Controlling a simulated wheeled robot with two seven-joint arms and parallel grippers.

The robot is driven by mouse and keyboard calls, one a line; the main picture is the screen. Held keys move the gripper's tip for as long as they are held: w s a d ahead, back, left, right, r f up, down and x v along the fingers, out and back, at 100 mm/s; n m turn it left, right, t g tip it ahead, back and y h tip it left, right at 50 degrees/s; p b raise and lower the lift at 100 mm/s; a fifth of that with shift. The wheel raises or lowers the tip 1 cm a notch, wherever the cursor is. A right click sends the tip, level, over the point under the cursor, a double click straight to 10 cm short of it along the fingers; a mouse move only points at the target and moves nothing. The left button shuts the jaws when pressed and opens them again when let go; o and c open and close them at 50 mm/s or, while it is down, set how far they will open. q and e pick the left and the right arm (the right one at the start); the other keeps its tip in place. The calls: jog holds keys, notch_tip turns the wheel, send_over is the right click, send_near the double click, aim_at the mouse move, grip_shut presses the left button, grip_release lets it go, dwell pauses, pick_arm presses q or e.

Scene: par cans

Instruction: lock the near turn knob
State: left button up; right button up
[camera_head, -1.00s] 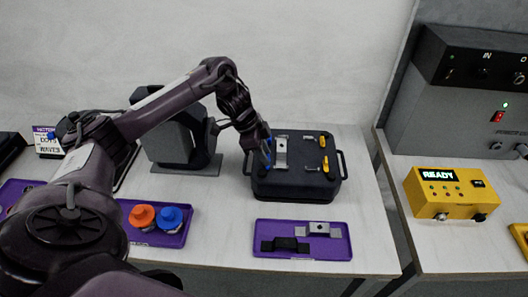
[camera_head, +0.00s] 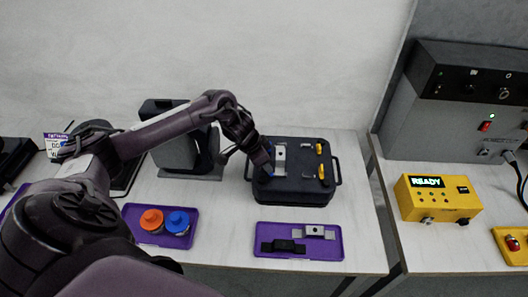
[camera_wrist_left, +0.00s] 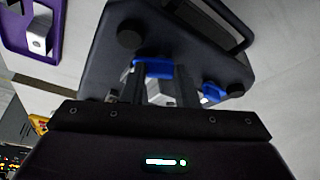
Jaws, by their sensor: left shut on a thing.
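A black case (camera_head: 297,192) with carry handles lies on the table in the head view. Two yellow pieces (camera_head: 322,173) and a silver plate (camera_head: 279,160) show on its top. Blue turn knobs sit along its left side, partly behind my gripper. In the left wrist view the near blue knob (camera_wrist_left: 152,68) is between my fingertips and the other blue knob (camera_wrist_left: 213,92) is to the right. My left gripper (camera_head: 268,172) is at the case's left side, shut on the near knob. Its fingers also show in the wrist view (camera_wrist_left: 150,85). The knob's exact angle is unclear. My right gripper is out of view.
A purple tray (camera_head: 332,254) with a silver and a black bracket lies in front of the case. Another purple tray (camera_head: 165,238) holds an orange and a blue round part. A dark device (camera_head: 175,150) stands behind left. A yellow READY box (camera_head: 440,198) is at right.

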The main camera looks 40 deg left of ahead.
pick_arm(q)
jog(key=n+p, duration=0.2)
jog(key=p, duration=0.1)
jog(key=n+y+p, duration=0.1)
jog(key=n+p, duration=0.1)
jog(key=p, duration=0.1)
jog(key=n+y+p, duration=0.1)
jog(key=n+p, duration=0.1)
jog(key=p, duration=0.1)
jog(key=shift+d+r+n+t, duration=0.3)
jog(key=shift+d+r+t, duration=0.1)
jog(key=n, duration=0.1)
jog(key=n+y+p, duration=0.1)
jog(key=shift+d+f+n, duration=0.1)
jog(key=shift+f+n, duration=0.1)
jog(key=shift+n, duration=0.1)
jog(key=shift+w+n+g+y+p, duration=0.15)
jog(key=shift+n+g+y+p, duration=0.15)
jog(key=shift+n+y, duration=0.85)
jog(key=shift+n+h, duration=0.25)
jog(key=shift+n, duration=0.3)
jog(key=o, duration=0.7)
jog(key=shift+f, duration=0.1)
